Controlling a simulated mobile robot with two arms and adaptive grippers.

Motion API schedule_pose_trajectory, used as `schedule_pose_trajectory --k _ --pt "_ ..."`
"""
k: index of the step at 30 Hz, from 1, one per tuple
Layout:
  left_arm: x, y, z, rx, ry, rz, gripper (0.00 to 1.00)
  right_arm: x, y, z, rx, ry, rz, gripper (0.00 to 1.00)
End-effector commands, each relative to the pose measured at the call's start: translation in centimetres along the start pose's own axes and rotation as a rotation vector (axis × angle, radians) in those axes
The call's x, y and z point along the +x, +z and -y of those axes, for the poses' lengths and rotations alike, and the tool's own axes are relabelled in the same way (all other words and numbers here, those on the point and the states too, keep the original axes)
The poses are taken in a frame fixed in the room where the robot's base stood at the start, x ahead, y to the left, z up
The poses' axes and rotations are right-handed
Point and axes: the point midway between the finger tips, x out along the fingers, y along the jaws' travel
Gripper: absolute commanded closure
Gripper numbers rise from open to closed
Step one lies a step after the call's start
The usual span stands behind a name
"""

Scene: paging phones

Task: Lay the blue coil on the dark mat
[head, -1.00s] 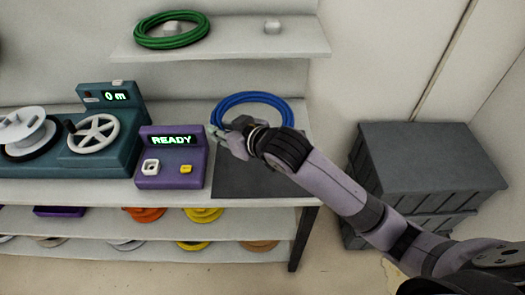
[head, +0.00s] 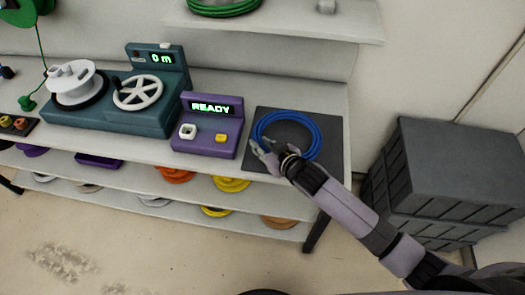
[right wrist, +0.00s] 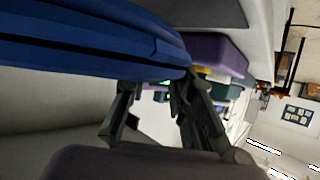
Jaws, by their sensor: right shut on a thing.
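The blue coil (head: 319,134) is a round loop of cable seen over the dark mat (head: 331,162) in the head view. The mat is a flat dark square at the right end of the bench. My right gripper (head: 263,149) is shut on the near left part of the coil. In the right wrist view the coil (right wrist: 80,42) passes at the tips of the right gripper (right wrist: 158,82). The coil lies within the mat's outline, but I cannot tell whether it touches it. My left gripper is not in view.
A purple box (head: 207,140) reading READY stands just left of the mat. A teal winding machine (head: 110,118) with a white crank wheel is further left. A shelf (head: 290,23) with a green coil (head: 222,7) hangs above. Dark grey crates (head: 440,170) stand right of the bench.

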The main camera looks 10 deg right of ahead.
Motion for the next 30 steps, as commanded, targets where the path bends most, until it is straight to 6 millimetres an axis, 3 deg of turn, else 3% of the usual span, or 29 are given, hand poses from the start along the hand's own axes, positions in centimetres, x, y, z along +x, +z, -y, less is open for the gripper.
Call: schedule_pose_trajectory --k 6,18,19,27,30 --pt "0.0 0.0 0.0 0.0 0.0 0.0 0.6 1.3 2.6 0.1 -0.001 0.0 0.0 1.0" --pt "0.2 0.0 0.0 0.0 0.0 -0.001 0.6 1.5 3.1 0.1 -0.001 0.0 -0.001 1.0" --pt "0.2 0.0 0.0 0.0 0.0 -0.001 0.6 1.5 3.2 0.1 0.0 0.0 0.003 0.76" --pt "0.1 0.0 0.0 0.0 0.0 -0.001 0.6 1.5 3.2 0.1 0.0 0.0 0.003 0.58" --pt "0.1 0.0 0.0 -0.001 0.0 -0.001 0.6 1.5 3.2 0.1 0.0 0.0 0.002 0.57"
